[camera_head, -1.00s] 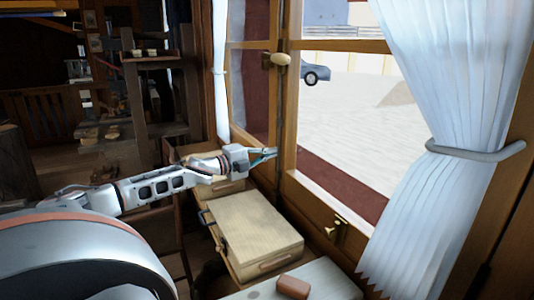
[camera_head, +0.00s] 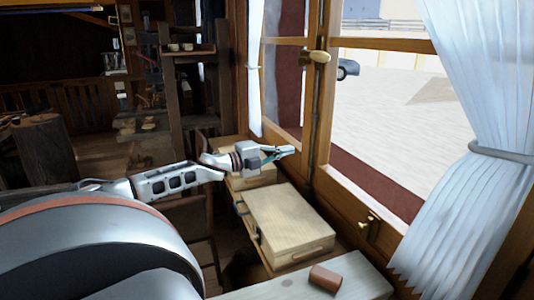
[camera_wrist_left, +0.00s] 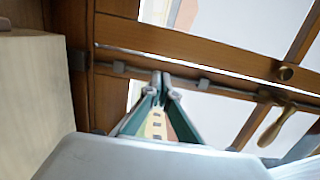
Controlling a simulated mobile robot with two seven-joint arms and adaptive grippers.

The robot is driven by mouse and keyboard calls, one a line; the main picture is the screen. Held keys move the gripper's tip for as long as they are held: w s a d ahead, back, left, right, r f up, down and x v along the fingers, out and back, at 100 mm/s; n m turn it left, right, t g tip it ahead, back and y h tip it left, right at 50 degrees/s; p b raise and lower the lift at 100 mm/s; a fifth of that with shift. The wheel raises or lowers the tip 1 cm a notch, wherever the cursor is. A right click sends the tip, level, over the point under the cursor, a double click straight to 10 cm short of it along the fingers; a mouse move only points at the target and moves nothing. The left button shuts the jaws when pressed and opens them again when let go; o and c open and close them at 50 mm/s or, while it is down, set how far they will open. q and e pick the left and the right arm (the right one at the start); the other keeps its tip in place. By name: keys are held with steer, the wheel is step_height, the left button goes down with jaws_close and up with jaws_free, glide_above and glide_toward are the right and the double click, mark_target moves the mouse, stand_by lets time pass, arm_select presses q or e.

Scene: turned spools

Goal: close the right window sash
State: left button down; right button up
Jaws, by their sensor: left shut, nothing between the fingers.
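The right window sash (camera_head: 424,47) is a brown wooden frame with clear glass, at the right of the head view. A pale oval handle (camera_head: 318,56) sits on the upright between the panes; a handle also shows in the wrist view (camera_wrist_left: 275,124). My left gripper (camera_head: 292,150) is shut and empty, its fingers pointing right at the window's lower part, left of the upright. In the left wrist view its green fingertips (camera_wrist_left: 163,78) meet in front of the wooden frame (camera_wrist_left: 185,42). A bright strip shows between two frame bars there. I cannot tell whether the tips touch the wood.
A light wooden box (camera_head: 290,222) stands below the gripper, with another box behind it. A white curtain (camera_head: 465,180) hangs at right. A brass latch (camera_head: 368,224) sits on the lower frame.

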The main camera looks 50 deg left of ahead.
arm_select(q)
steer(key=s+a+p, duration=0.1)
steer(key=s+a, duration=0.1)
steer(key=s, duration=0.4)
steer(key=shift+f, duration=0.1)
stand_by(0.4)
